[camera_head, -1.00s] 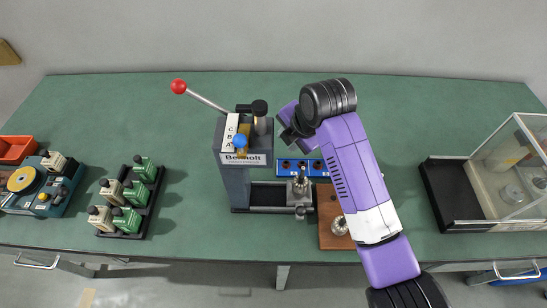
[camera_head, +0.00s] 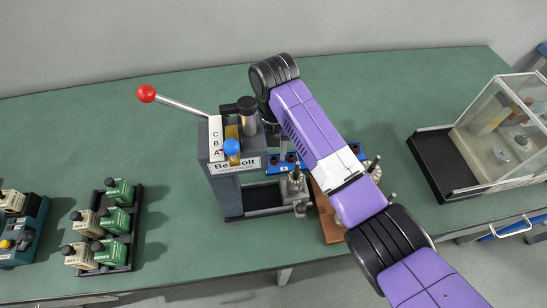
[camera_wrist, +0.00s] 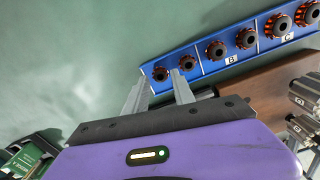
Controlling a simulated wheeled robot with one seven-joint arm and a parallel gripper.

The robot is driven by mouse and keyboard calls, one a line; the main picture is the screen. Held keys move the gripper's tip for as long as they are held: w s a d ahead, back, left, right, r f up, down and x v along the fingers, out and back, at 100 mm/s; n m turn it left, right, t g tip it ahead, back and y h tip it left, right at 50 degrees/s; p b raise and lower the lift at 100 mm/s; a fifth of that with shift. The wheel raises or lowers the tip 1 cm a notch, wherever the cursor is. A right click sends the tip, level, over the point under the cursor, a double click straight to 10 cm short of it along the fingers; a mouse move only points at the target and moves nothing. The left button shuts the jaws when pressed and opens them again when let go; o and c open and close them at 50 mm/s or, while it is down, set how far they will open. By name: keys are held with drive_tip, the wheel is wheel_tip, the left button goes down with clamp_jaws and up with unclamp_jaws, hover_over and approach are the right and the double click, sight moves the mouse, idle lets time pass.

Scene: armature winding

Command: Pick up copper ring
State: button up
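A blue rack (camera_wrist: 231,46) holds a row of several copper rings with dark centres. My gripper (camera_wrist: 159,76) is open and empty.
A grey press (camera_head: 228,185) with a red-knobbed lever (camera_head: 146,94) stands beside the rack. A brown wooden board (camera_head: 329,226) lies in front of it. A black tray (camera_head: 123,249) of green and beige blocks is at left. A clear case (camera_head: 505,135) is at right.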

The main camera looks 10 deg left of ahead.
drive_tip(key=shift+f, duration=0.85)
drive_tip(key=shift+c, duration=0.2)
clamp_jaws()
